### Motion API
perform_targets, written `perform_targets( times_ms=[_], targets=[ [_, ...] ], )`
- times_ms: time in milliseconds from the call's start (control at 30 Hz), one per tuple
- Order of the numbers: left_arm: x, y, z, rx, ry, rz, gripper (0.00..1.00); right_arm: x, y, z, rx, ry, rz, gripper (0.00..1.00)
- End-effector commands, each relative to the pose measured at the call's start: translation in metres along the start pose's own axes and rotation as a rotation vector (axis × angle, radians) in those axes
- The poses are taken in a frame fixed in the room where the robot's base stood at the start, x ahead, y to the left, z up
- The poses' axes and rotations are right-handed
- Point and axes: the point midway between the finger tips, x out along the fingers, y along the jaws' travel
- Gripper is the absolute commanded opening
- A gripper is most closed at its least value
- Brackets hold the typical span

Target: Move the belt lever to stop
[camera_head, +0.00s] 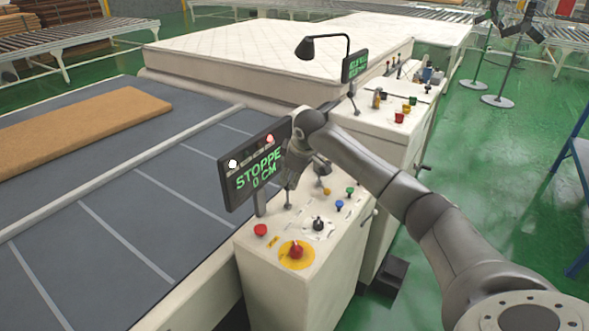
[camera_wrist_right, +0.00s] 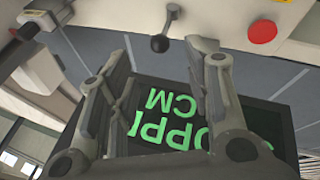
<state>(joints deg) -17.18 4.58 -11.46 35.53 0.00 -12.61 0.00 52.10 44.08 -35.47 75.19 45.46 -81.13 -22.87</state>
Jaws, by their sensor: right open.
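The control panel (camera_head: 275,262) has a small lever (camera_head: 288,204) with a dark knob beside the display. In the right wrist view a lever (camera_wrist_right: 160,43) with a black ball knob shows just beyond and between my fingertips, apart from them. I cannot tell which setting it is in. The display (camera_head: 236,181) reads "STOPPE" and "0 CM" in green, its right end hidden behind my gripper. My right gripper (camera_head: 291,174) is open and empty above the panel, close to the display. It also shows in the right wrist view (camera_wrist_right: 160,58). My left gripper is not in view.
The panel also carries a red button (camera_head: 260,230), a red knob on a yellow disc (camera_head: 295,251) and several small coloured buttons. A grey belt (camera_head: 110,235) with a brown slab (camera_head: 75,122) lies left. A white mattress (camera_head: 245,50) is behind.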

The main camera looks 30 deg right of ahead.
Motion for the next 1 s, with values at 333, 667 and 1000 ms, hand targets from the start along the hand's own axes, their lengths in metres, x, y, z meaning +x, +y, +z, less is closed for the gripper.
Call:
perform_targets(
  times_ms=[333,667,1000],
  targets=[
    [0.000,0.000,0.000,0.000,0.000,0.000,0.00,-0.027,0.000,0.000,0.000,-0.001,-0.001,0.46],
    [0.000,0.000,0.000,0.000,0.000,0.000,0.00,-0.027,0.000,0.000,0.000,0.000,-0.001,0.46],
    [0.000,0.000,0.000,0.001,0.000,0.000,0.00,-0.011,-0.031,0.001,-0.026,-0.006,-0.022,0.46]
  ],
)
